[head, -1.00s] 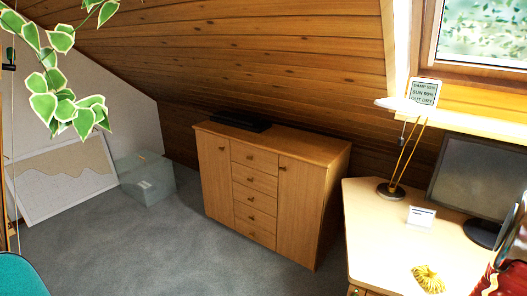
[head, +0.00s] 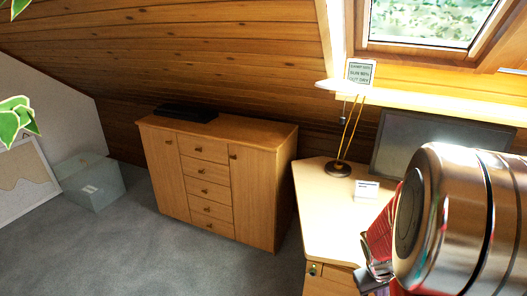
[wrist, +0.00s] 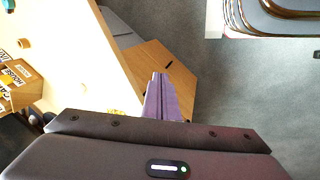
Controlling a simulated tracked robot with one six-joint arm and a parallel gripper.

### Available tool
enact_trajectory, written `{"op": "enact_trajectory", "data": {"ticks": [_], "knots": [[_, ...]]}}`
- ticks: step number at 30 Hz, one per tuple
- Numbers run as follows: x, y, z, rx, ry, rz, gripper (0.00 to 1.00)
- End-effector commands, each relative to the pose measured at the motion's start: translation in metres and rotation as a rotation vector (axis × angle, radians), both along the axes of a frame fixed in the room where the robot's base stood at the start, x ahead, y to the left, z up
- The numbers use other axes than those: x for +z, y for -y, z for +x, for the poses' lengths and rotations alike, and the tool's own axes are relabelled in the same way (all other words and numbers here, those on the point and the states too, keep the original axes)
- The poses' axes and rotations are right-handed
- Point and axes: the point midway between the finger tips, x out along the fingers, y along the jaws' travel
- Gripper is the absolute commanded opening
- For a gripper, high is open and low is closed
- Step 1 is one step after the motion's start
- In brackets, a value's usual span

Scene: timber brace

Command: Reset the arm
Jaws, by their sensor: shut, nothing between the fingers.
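My gripper (wrist: 160,76) shows in the wrist view as two purple fingers pressed together, with nothing between them. The fingers point away over the scene, past the edge of the pale desk (wrist: 85,45). In the head view, a large metallic part of my arm fills the right side, in front of the desk (head: 322,205). I cannot make out the fingertips clearly in the head view.
A wooden cabinet (head: 205,180) with a black box (head: 186,112) on top stands at the back. A lamp (head: 340,168), a small white card (head: 367,190) and a monitor (head: 430,135) stand on the desk. A translucent bin (head: 92,182) sits left. Grey floor lies open in front.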

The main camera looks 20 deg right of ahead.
Motion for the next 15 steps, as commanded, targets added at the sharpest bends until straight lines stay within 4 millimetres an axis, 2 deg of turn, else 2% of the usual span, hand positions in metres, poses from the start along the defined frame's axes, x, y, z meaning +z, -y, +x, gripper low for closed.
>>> {"op": "enact_trajectory", "data": {"ticks": [3,15], "knots": [[0.024,-0.027,0.005,-0.034,0.018,0.013,0.0],[0.089,-0.126,0.013,-0.082,0.1,0.102,0.0]]}}
